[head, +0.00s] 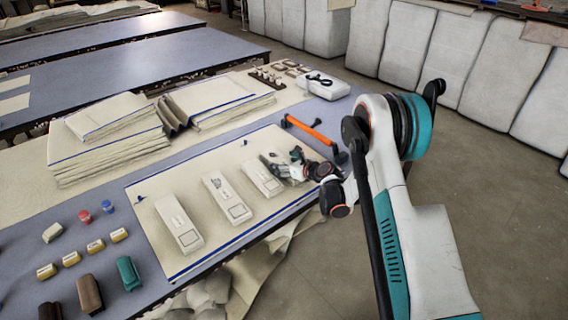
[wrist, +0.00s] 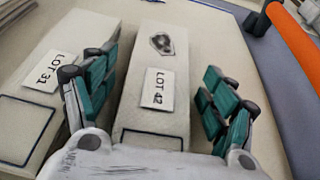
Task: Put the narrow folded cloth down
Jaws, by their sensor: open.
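A narrow folded cream cloth (wrist: 150,108) labelled LOT 42, with a dark emblem, lies flat in the wrist view. In the head view, the rightmost folded cloth (head: 259,178) on the pale mat is partly hidden by my gripper (head: 283,167). In the wrist view my gripper (wrist: 158,95) is open, with its teal-padded fingers on either side of the LOT 42 cloth and visible gaps. Another folded cloth, labelled LOT 31 (wrist: 42,75), lies just left of the left finger.
The pale blue-edged mat (head: 160,250) also carries two similar folded bundles (head: 180,222) further left. An orange bar (head: 312,130) lies behind my gripper. Cloth stacks (head: 108,150) stand at the back left. Small blocks and two spools (head: 85,216) are at the front left.

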